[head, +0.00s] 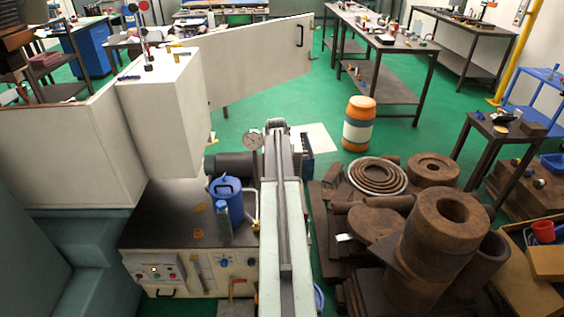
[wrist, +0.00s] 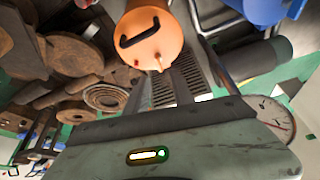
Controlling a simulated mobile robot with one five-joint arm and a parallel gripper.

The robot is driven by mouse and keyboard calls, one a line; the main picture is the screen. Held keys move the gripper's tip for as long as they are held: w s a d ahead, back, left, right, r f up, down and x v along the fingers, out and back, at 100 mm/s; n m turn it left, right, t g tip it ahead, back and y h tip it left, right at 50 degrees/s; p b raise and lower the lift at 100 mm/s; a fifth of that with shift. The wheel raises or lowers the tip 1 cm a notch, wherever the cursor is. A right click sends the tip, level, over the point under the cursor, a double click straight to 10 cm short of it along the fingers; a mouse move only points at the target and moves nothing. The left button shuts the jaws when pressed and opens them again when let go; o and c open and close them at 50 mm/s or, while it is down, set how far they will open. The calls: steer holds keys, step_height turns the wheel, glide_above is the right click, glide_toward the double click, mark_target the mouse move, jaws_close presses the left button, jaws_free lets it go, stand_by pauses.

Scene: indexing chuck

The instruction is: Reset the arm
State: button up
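In the wrist view a worn grey-green panel with a lit slot (wrist: 150,155) fills the bottom. No indexing chuck can be clearly identified.
A dial gauge (head: 252,139) sits left of the beam's far end. A blue can (head: 228,200) stands on the machine at left. Brown metal parts (head: 430,240) are piled at right. An orange-and-white canister (head: 359,123) stands on open green floor (head: 260,105).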

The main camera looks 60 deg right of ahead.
stand_by(0.4)
steer(key=w+a+n+t+y, duration=0.1)
steer(key=w+a+n, duration=0.1)
steer(key=w+a, duration=0.9)
steer(key=w+a+n, duration=0.3)
steer(key=w+a, duration=0.5)
steer(key=a, duration=0.6)
steer(key=w+a+n+y, duration=0.15)
steer(key=a+n, duration=0.35)
steer(key=a, duration=2.4)
steer(key=s+a+n+g+y, duration=0.1)
steer(key=s+a+n+g, duration=0.1)
steer(key=s+a, duration=0.9)
steer(key=shift+s+a+f+n+g+p, duration=0.3)
steer(key=shift+s+f+n+g+p, duration=0.1)
steer(key=shift+s+n, duration=0.35)
